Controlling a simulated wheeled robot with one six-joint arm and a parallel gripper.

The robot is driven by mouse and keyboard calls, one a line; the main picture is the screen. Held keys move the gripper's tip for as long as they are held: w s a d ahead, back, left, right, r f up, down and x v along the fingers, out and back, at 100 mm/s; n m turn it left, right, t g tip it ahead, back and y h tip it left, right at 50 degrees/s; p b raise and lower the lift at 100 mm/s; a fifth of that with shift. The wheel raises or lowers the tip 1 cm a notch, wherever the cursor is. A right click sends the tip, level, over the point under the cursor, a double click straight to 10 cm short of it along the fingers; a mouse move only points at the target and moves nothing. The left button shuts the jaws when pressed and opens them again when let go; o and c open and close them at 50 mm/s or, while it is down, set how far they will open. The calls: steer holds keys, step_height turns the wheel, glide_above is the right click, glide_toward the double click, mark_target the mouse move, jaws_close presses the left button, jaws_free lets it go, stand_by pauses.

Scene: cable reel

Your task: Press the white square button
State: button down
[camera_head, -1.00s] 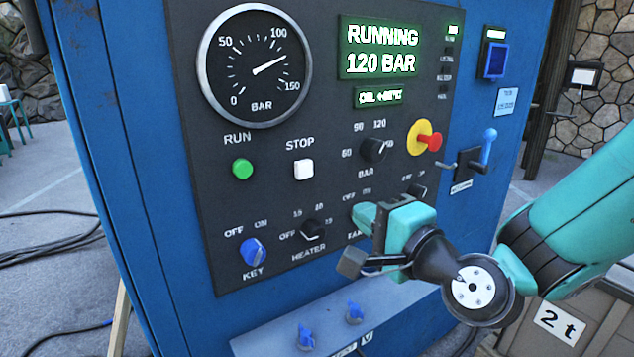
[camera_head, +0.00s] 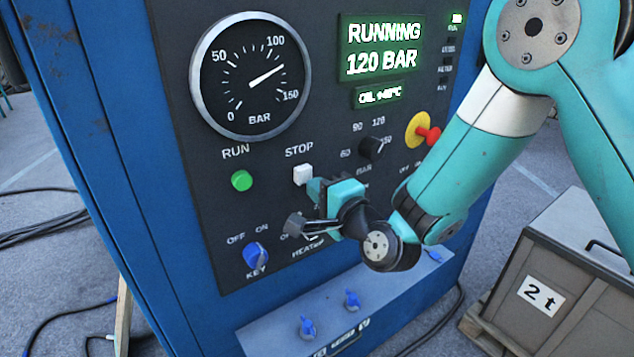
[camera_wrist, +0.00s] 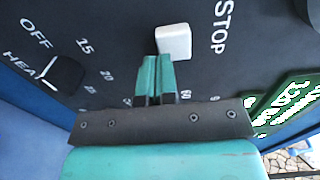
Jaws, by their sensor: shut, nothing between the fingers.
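The white square button (camera_head: 303,174) sits under the STOP label on the dark panel, right of the green RUN button. In the wrist view the white square button (camera_wrist: 174,41) is just beyond my fingertips, near the top middle. My gripper (camera_head: 314,188) is shut and empty, with its tips just below and right of the button in the head view. In the wrist view my gripper (camera_wrist: 148,62) points at the button's lower left edge. I cannot tell whether the tips touch it. The display (camera_head: 382,47) reads RUNNING, 120 BAR.
The green RUN button (camera_head: 242,181) is to the left. The BAR knob (camera_head: 372,148) and red emergency knob (camera_head: 432,135) are to the right. The blue key switch (camera_head: 256,255) is below left. The heater knob (camera_wrist: 62,75) shows in the wrist view.

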steer(key=shift+w+a, duration=0.1)
steer(key=shift+a, duration=0.15)
